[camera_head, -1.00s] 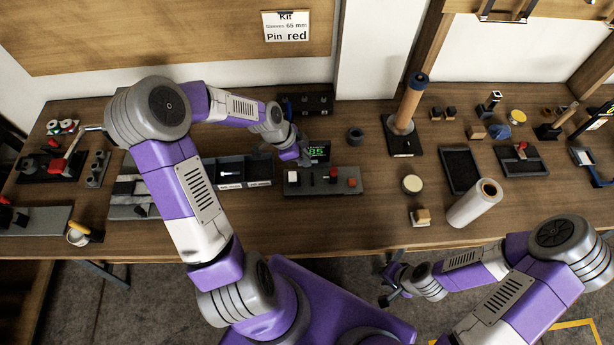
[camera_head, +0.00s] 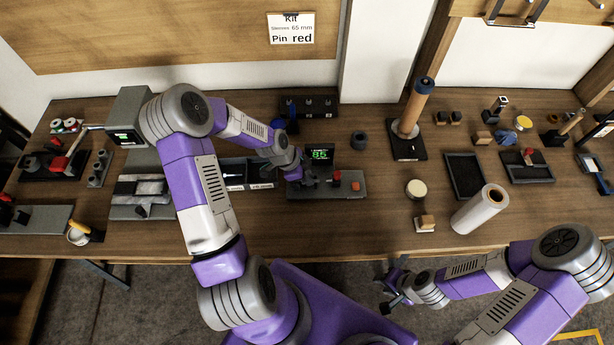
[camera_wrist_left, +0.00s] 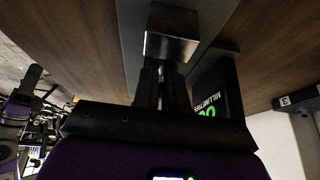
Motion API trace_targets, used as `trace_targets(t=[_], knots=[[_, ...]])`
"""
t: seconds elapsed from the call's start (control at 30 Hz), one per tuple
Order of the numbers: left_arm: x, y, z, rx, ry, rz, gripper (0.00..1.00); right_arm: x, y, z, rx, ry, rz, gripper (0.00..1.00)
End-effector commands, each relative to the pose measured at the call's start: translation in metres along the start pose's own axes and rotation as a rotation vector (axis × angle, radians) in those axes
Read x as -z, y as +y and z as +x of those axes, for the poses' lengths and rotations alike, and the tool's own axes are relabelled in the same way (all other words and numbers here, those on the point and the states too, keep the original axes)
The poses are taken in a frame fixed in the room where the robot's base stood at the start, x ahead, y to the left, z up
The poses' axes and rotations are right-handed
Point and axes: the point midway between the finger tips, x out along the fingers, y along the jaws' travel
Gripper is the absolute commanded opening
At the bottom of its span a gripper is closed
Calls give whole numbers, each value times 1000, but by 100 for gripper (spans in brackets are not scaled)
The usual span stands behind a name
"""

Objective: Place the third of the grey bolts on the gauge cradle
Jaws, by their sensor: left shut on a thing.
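The gauge (camera_head: 350,188) is a long grey base with a red button and a green display (camera_head: 320,154) reading 85. My left gripper (camera_head: 300,177) is over the left end of the base, pointing down. In the left wrist view its fingers (camera_wrist_left: 162,82) are shut on a small grey piece that they mostly hide, so I cannot tell its full shape. A shiny metal block (camera_wrist_left: 172,36) shows beyond the fingertips on the grey base; whether the held piece touches it is unclear. My right gripper (camera_head: 390,291) is open and empty in front of the table edge.
Dark labelled bins (camera_head: 262,172) stand left of the gauge, beside my left arm. A black rack (camera_head: 320,104) with several small pegs is behind it.

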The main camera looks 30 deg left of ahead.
Motion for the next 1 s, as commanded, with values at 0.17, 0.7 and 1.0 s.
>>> trace_targets(t=[0.17,0.7,1.0], knots=[[-1,0,3,-1,0,0,22,0,1,3,0,0,0,37],[0,-1,-17,3,-1,-2,37,0,-1,-3,0,0,0,37],[0,-1,-83,5,-2,-2,37,0,-5,-13,0,0,0,37]])
